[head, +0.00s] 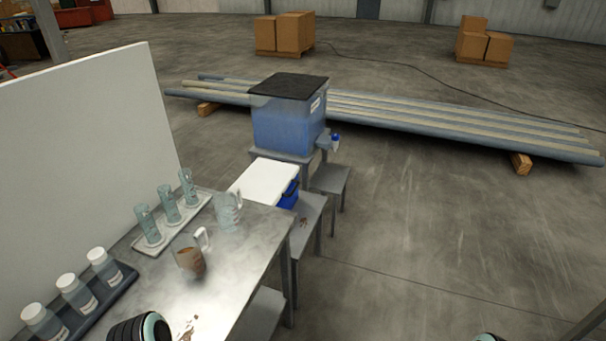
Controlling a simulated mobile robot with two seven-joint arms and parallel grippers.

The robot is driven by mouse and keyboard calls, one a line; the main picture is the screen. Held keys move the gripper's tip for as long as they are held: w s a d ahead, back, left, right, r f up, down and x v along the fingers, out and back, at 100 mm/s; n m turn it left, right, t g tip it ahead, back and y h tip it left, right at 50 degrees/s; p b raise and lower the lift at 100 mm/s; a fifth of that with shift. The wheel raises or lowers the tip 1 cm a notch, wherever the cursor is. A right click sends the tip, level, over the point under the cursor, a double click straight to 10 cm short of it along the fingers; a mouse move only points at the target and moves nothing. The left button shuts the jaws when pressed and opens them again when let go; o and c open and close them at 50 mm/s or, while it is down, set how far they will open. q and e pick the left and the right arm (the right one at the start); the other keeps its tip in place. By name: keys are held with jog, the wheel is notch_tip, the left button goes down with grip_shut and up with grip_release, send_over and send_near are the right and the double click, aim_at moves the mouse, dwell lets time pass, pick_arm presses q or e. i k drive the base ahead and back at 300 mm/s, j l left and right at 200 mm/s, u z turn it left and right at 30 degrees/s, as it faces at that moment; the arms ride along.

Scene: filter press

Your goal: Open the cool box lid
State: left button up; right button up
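The cool box has a white lid (265,180) and a blue body (289,195). It stands on a low grey stand just past the far right end of the metal table. The lid lies flat and looks closed on the body. Most of the body is hidden under the lid and behind the table's corner. Neither of my grippers shows in the head view. Only small rounded parts of my arms show at the bottom edge, well apart from the cool box.
The metal table (235,262) holds a jug (228,208), a brown-filled beaker (188,258), glass cylinders on a tray (205,203) and white-capped bottles (103,264). A blue water tank (285,124) stands behind the cool box. Floor to the right is clear.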

aim_at(265, 181)
jog(key=i+l, duration=0.2)
jog(key=i, duration=0.25)
jog(key=i+l, duration=0.25)
jog(key=i, duration=0.2)
jog(key=i+l, duration=0.2)
jog(key=i, duration=0.25)
jog(key=i+l+u, duration=0.65)
jog(key=i, duration=0.25)
jog(key=l, duration=0.1)
